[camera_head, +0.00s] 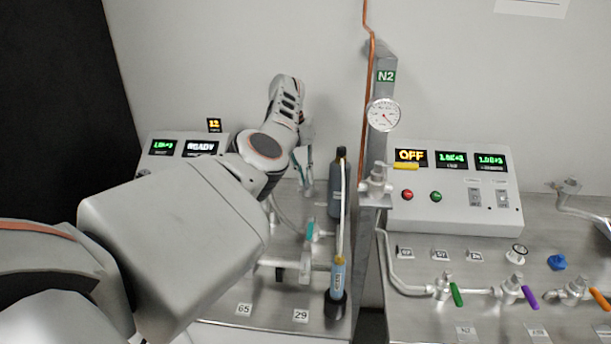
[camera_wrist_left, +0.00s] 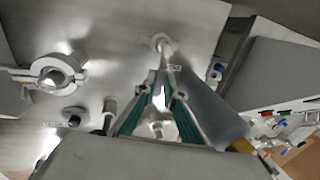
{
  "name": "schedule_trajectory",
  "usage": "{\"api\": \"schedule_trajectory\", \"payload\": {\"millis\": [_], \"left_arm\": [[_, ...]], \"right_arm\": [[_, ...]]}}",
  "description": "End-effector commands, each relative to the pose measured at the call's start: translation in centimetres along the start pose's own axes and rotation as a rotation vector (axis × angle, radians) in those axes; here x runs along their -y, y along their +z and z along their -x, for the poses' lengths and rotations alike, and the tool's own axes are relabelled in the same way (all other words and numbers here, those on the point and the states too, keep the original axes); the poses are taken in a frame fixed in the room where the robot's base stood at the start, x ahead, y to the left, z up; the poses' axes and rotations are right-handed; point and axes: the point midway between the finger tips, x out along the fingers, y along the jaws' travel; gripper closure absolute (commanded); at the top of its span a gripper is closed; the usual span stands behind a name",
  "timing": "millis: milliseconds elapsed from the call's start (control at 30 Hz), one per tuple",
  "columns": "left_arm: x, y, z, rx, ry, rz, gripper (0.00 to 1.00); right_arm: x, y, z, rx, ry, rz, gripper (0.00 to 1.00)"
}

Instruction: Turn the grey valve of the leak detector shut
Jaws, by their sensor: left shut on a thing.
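The leak detector's panel (camera_head: 172,137) stands at the left with a green readout and a white "READY" display, partly covered by my left arm. My left gripper (camera_head: 306,172) reaches down behind the grey cylinder's left side, over the left bench. In the left wrist view my gripper (camera_wrist_left: 160,92) has its teal-padded fingers closed on a small pale grey piece, apparently the grey valve (camera_wrist_left: 157,127). Its handle is mostly hidden between the fingers, so I cannot tell its angle. My right gripper is not in view.
A dark grey cylinder (camera_head: 336,192) stands close right of the gripper. A blue-labelled bottle (camera_head: 338,276) stands in front. A metal post (camera_head: 371,230) with gauge (camera_head: 383,114) separates the benches. A control box (camera_head: 452,206) and coloured-handle valves are at right.

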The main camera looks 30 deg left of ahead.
Motion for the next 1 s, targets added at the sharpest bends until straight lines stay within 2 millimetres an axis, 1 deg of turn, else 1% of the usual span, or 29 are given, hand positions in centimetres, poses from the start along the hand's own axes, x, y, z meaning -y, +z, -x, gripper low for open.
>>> {"api": "schedule_trajectory", "payload": {"millis": [33, 100, 133, 167, 200, 500, 633, 767, 1000], "left_arm": [[0.0, -0.1, -0.3, -0.005, 0.002, -0.004, 1.0], [0.0, -0.1, -0.3, -0.005, 0.002, -0.004, 1.0], [0.0, -0.1, -0.3, -0.005, 0.002, -0.004, 0.83], [0.0, -0.1, -0.3, -0.005, 0.002, -0.004, 0.75], [0.0, -0.1, -0.3, -0.005, 0.002, -0.004, 0.73], [0.0, 0.0, -0.1, -0.001, 0.001, -0.001, 0.73], [0.0, 0.0, 0.8, 0.0, 0.0, -0.001, 0.73], [0.0, 0.1, 2.8, 0.003, -0.001, 0.0, 0.73], [0.0, 0.0, 7.8, 0.001, 0.0, -0.001, 0.73]], "right_arm": [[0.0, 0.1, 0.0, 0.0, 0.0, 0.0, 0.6], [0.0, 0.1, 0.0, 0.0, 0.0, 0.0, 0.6], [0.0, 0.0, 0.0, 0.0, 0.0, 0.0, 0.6], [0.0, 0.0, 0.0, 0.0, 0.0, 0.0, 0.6], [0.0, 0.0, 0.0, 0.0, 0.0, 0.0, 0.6], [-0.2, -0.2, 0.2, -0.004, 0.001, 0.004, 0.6], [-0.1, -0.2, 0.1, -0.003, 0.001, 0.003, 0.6], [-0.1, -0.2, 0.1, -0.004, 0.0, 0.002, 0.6], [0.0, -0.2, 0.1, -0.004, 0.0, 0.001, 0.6]]}}
